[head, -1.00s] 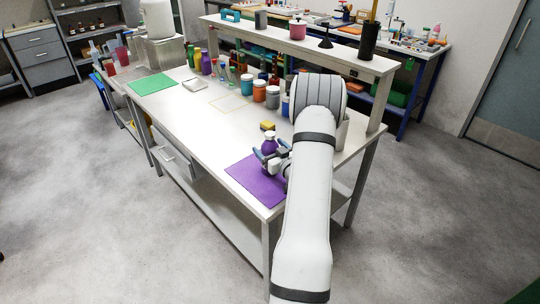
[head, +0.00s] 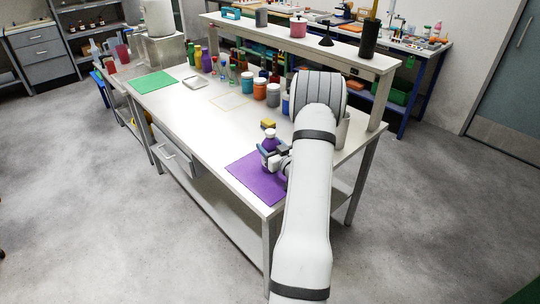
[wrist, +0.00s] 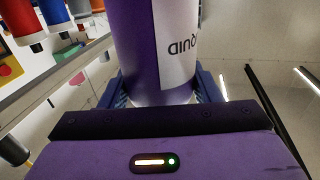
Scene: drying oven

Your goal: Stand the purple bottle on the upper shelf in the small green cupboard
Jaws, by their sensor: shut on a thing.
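The purple bottle (head: 269,145), with a pale cap and a white label, is upright over the purple mat (head: 250,178) at the table's near end. My gripper (head: 272,156) is shut on it, partly hidden by my arm. In the wrist view the bottle (wrist: 135,45) fills the middle between the blue fingers (wrist: 165,92), its label turned to the right. A gap between bottle and mat is hard to judge. No green cupboard can be made out for certain; a dark green corner (head: 525,293) shows at the bottom right.
Several jars, such as an orange one (head: 246,82), and more bottles line the table's back side under a raised shelf (head: 300,45). A green mat (head: 153,83) lies at the far end. The table's middle is clear.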

